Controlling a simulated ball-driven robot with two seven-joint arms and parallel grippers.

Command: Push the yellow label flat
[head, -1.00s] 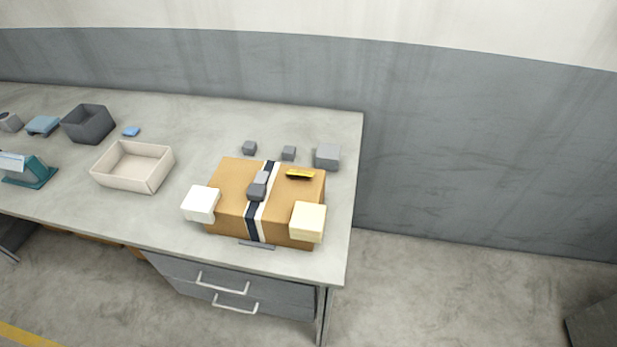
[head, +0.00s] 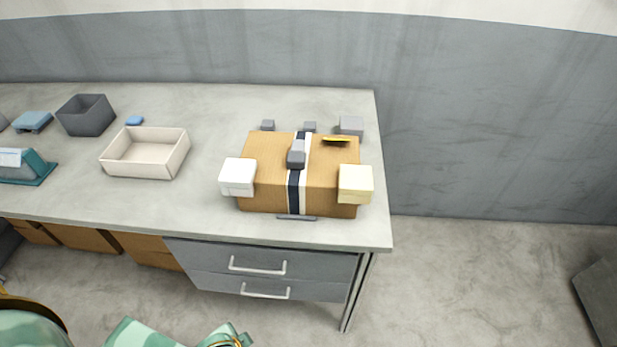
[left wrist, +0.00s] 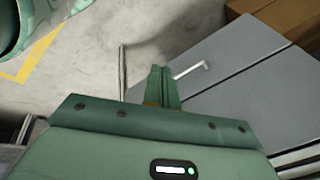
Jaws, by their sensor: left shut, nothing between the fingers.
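The cardboard box (head: 268,176) stands on the worktable, with a dark and white band over its middle. The yellow label (head: 337,139) is at the back right of the box's top; it looks partly raised, with dark beneath it. A grey block (head: 296,156) sits on the band. A white block (head: 238,178) and a cream block (head: 355,184) are at the front corners. My left gripper (left wrist: 163,84) shows in the left wrist view, fingers together and empty, with drawers behind it, away from the label. My right gripper is not in view.
The worktable (head: 220,105) has a beige open tray (head: 144,170), a dark grey bin (head: 86,115) and a teal device (head: 28,167) to the left. Small grey blocks (head: 351,126) stand behind the box. Drawers (head: 262,265) sit below the table's front edge.

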